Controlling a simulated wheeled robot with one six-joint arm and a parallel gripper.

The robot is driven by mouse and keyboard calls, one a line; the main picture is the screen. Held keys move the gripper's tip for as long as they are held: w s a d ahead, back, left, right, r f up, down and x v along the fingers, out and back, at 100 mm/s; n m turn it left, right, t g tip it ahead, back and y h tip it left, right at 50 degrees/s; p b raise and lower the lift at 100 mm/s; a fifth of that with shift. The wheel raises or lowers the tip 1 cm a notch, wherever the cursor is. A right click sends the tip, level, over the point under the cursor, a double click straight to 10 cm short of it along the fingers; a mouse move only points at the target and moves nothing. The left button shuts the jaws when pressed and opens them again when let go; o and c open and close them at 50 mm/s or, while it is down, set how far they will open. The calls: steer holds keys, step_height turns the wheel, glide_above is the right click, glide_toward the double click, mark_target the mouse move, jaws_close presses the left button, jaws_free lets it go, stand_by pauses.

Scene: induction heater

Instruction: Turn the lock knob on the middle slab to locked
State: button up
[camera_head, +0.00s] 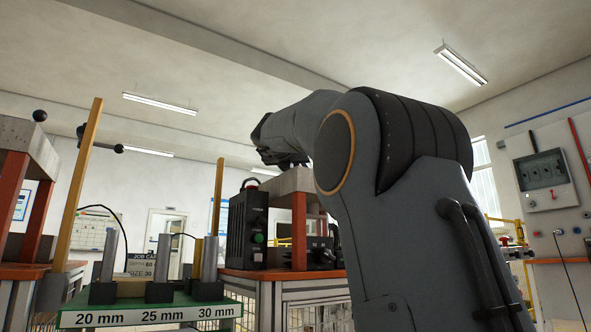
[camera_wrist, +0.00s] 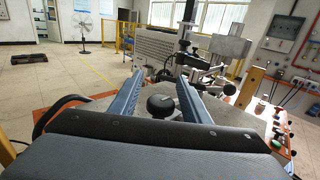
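The black round lock knob (camera_wrist: 161,104) stands on the grey slab (camera_wrist: 232,118) in the wrist view, with a small light mark on its top. My gripper (camera_wrist: 160,76) is open, with one blue finger on each side of the knob and a gap to it on both sides. I cannot tell how far above the slab the fingertips are. In the head view the middle slab (camera_head: 288,182) rests on orange-red posts, and the dark end of my arm is over it. The knob and fingers are hidden there.
A black box with a green button (camera_head: 247,228) stands left of the slab. A green rack with labelled posts (camera_head: 150,315) is at lower left, beside another slab (camera_head: 22,138) with a black ball knob. Metal fixtures (camera_wrist: 200,70) stand beyond my fingers.

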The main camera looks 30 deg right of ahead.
steer(key=shift+p+v, duration=0.8)
steer(key=shift+v, duration=3.1)
steer(key=shift+d, duration=0.1)
